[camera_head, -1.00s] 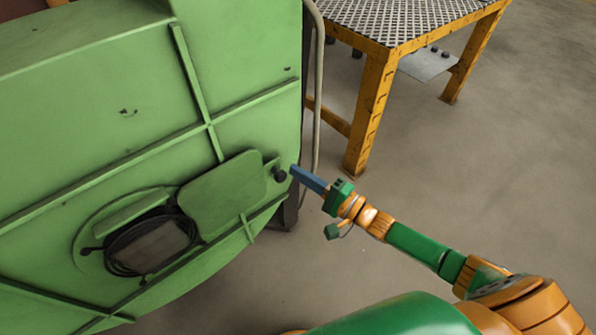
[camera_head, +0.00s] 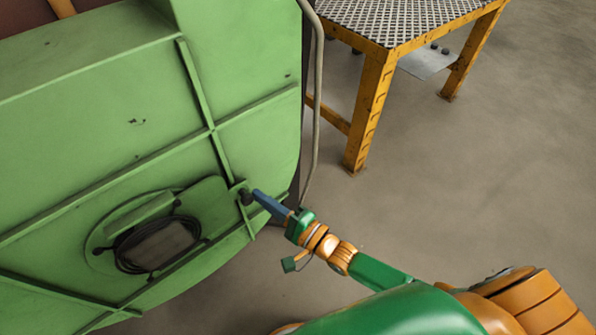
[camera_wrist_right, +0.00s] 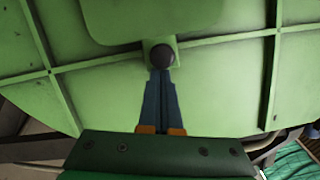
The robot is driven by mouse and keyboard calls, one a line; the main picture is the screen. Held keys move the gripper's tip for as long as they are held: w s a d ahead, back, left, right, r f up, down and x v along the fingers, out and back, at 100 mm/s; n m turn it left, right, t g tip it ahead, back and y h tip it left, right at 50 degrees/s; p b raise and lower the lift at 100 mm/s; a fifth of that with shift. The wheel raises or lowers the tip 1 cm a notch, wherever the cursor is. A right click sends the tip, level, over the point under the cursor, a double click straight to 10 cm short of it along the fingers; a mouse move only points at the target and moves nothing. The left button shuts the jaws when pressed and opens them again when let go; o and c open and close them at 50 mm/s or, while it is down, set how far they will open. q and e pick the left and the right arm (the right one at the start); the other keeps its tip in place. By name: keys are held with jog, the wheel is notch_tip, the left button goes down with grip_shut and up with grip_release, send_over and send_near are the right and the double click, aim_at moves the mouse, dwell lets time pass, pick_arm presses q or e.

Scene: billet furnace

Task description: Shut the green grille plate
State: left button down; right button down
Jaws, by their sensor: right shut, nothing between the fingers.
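The green grille plate (camera_head: 212,203) is a flat rounded panel on the big green furnace wall, just right of the round opening (camera_head: 155,246). The opening's dark rim and grey-brown inside still show, so the plate does not cover it. A dark round knob (camera_head: 246,197) sits on a tab at the plate's right end. My right gripper (camera_head: 258,195) is shut and empty, its blue fingertips at the knob's right side. In the right wrist view, the shut fingers (camera_wrist_right: 160,76) point at the knob (camera_wrist_right: 161,56), touching or nearly touching it. My left gripper is not in view.
Raised green ribs (camera_head: 196,85) cross the furnace wall around the plate. A pale hose (camera_head: 317,110) hangs down the furnace's right edge. A yellow table (camera_head: 368,115) with a perforated top stands behind right.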

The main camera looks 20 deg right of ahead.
send_near(218, 208)
jog(key=x, duration=0.5)
jog(key=shift+a+r, duration=0.1)
jog(key=shift+r, duration=0.1)
jog(key=shift+f, duration=0.1)
